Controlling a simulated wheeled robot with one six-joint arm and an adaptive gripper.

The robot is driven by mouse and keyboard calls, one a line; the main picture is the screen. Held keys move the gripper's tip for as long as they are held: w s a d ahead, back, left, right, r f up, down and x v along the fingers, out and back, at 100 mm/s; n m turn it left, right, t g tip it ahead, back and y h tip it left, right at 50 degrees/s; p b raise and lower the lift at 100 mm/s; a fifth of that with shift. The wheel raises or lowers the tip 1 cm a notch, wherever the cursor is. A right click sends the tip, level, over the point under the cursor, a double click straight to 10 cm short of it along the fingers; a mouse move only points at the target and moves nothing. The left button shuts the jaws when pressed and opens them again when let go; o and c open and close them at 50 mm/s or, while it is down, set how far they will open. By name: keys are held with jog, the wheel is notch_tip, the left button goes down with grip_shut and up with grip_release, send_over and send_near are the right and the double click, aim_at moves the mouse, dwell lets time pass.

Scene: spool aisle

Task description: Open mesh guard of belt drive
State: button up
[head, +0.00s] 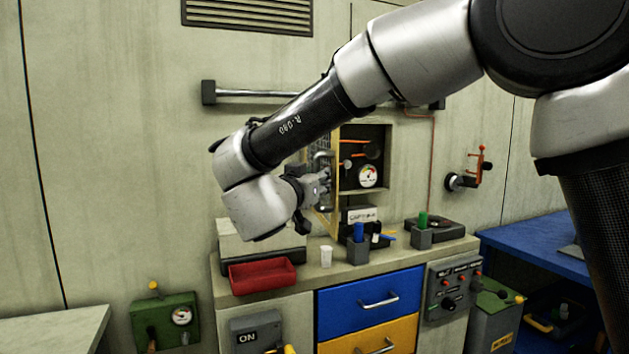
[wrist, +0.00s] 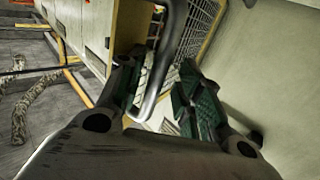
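The mesh guard (head: 320,146) is a yellow-framed wire door on the wall niche. It stands swung out from the wall to the left, and the niche (head: 382,137) shows uncovered, with dark pulleys and a round gauge (head: 368,176) inside. My gripper (head: 322,184) is at the guard, partly overlapping it. In the wrist view the mesh (wrist: 203,27) lies beyond the fingers. A grey bent handle (wrist: 172,45) runs between the two fingers of my gripper (wrist: 155,95). The fingers are apart, with gaps showing beside the handle; firm contact is not visible.
Below the niche is a worktop (head: 350,271) with a red tray (head: 262,276), a white cup (head: 326,256), pen holders and a black device (head: 436,229). A wall rail (head: 255,94) runs behind my arm. A blue table (head: 545,240) stands at right.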

jog(key=v, duration=1.2)
